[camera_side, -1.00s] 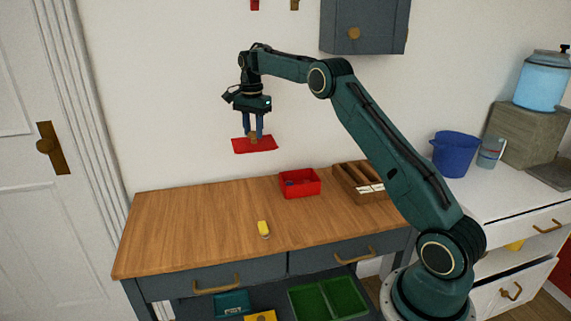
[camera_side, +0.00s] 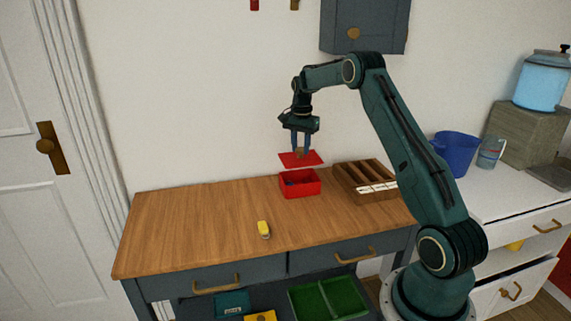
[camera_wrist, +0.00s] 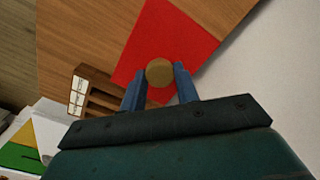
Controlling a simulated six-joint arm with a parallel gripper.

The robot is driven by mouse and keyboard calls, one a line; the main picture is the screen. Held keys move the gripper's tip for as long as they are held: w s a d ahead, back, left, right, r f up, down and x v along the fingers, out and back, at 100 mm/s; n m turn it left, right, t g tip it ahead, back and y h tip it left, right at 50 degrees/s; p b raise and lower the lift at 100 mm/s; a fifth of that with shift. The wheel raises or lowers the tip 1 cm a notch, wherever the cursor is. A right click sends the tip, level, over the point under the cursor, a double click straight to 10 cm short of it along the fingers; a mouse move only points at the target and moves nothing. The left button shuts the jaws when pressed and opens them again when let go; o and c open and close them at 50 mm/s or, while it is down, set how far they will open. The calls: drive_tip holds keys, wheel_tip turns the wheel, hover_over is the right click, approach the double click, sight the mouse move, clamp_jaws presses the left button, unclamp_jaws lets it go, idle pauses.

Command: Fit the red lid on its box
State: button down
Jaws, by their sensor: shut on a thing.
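The red lid (camera_side: 313,159) hangs level above the red box, held by its round wooden knob (camera_wrist: 159,72). My gripper (camera_side: 301,151) is shut on that knob, and in the wrist view the blue fingers (camera_wrist: 158,84) flank it. The open red box (camera_side: 301,190) stands on the wooden tabletop with some dark contents inside. The lid is apart from the box, a short way above its rim. In the wrist view the lid (camera_wrist: 180,35) covers the place where the box would be, so the box is hidden there.
A wooden compartment tray (camera_side: 350,179) stands close to the right of the box; it also shows in the wrist view (camera_wrist: 96,97). A small yellow object (camera_side: 263,228) lies near the table's front. The tabletop's left side (camera_side: 190,220) is clear. A grey wall cabinet (camera_side: 364,22) hangs above.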

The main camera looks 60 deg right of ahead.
sight(300, 158)
drive_tip(key=shift+f, duration=0.2)
drive_tip(key=shift+f, duration=2.65)
drive_tip(key=shift+f, duration=0.5)
idle(0.6)
drive_tip(key=shift+c, duration=2.4)
unclamp_jaws()
drive_tip(key=shift+r, duration=0.2)
drive_tip(key=shift+r, duration=3.3)
